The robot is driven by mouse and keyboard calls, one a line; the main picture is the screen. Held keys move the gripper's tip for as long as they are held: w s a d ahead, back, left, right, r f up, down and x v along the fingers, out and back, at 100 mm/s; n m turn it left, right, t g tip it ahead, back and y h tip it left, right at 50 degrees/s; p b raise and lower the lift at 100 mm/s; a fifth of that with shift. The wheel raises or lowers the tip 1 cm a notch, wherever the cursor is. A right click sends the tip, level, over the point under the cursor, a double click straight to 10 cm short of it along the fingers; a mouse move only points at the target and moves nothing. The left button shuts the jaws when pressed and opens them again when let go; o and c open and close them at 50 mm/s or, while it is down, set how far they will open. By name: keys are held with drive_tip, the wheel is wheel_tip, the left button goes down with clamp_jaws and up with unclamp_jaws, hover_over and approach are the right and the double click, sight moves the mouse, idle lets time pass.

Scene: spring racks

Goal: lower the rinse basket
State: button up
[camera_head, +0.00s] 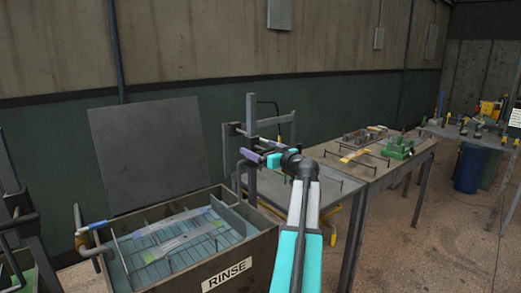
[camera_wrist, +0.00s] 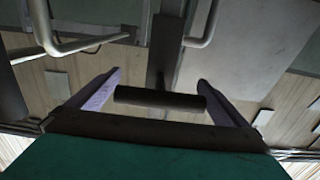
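The rinse tank (camera_head: 218,277), a brown box labelled RINSE, stands at the lower left. A wire basket (camera_head: 165,262) sits inside it near the rim, with pale flat strips lying across it. My gripper (camera_head: 256,155), with purple fingers, is beside a dark upright post (camera_head: 250,135) behind the tank's right end. In the wrist view my gripper (camera_wrist: 158,88) is open, its fingers well apart. A dark cylindrical bar (camera_wrist: 160,99) lies crosswise between them, with small gaps at its ends. I cannot tell how the bar joins the basket.
A large dark panel (camera_head: 147,150) stands upright behind the tank. A bent pipe with a blue-and-yellow end (camera_head: 94,226) is at the tank's left. Right of my arm is a bench (camera_head: 345,168) with green fixtures (camera_head: 398,147). A blue bin (camera_head: 468,168) stands farther right.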

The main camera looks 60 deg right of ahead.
drive_tip(key=c, duration=1)
drive_tip(key=shift+c, duration=0.2)
drive_tip(key=shift+f, duration=0.15)
wheel_tip(320, 180, down, 16)
drive_tip(key=b, duration=1.8)
drive_tip(key=shift+a+f, duration=0.1)
drive_tip(key=o, duration=1.2)
drive_tip(key=shift+c, duration=0.2)
drive_tip(key=shift+s, duration=0.15)
